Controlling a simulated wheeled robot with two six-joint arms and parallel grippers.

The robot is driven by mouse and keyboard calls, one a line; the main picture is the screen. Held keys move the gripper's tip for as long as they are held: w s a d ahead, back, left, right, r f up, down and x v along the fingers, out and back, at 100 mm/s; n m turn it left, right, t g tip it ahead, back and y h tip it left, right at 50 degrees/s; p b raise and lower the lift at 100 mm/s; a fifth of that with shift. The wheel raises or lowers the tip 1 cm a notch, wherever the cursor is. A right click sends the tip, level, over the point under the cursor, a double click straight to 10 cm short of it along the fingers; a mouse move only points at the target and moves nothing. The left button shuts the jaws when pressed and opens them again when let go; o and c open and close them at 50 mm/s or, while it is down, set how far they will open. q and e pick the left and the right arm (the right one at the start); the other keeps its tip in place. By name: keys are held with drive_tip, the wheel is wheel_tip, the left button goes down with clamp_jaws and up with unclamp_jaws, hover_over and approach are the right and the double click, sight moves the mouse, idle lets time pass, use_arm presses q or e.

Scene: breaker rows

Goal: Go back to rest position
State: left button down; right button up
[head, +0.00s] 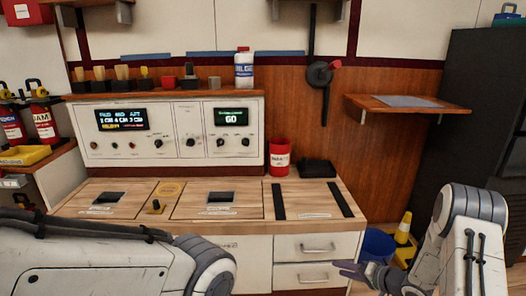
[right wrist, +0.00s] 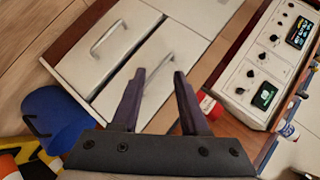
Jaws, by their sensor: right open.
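My right gripper (head: 350,268) is at the lower right of the head view, in front of the white drawers (head: 301,248) under the counter. In the right wrist view the same gripper (right wrist: 159,74) has its two dark fingers apart with nothing between them. The drawer fronts lie beyond the fingers, and the drawers are shut. My left arm crosses the lower left of the head view, but its gripper is out of the picture.
A wooden counter (head: 240,212) with a control panel (head: 170,130) stands ahead. A red can (head: 279,158) and a black box (head: 318,168) sit at its back right. A blue bin (head: 378,244) and a yellow cone (head: 403,228) stand on the floor to the right.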

drive_tip(key=s+a+r+n+g+h+p, duration=0.2)
drive_tip(key=a+r+n+h, duration=0.4)
drive_tip(key=a+r, duration=0.75)
drive_tip(key=s+a+r+n+g+p, duration=0.15)
drive_tip(key=s+r, duration=0.25)
drive_tip(key=s, duration=0.7)
drive_tip(key=s+a+r+n+g, duration=0.3)
drive_tip(key=s+r, duration=0.1)
drive_tip(key=s, duration=0.6)
drive_tip(key=s+a+r+n+g+p, duration=0.1)
drive_tip(key=s+a+r+n+g, duration=0.2)
drive_tip(key=s, duration=0.8)
wheel_tip(320, 180, up, 38)
drive_tip(key=s+p, duration=0.1)
drive_tip(key=p, duration=3.7)
drive_tip(key=shift+d+r+h, duration=0.15)
drive_tip(key=shift+d+h, duration=0.1)
drive_tip(key=shift+h, duration=0.05)
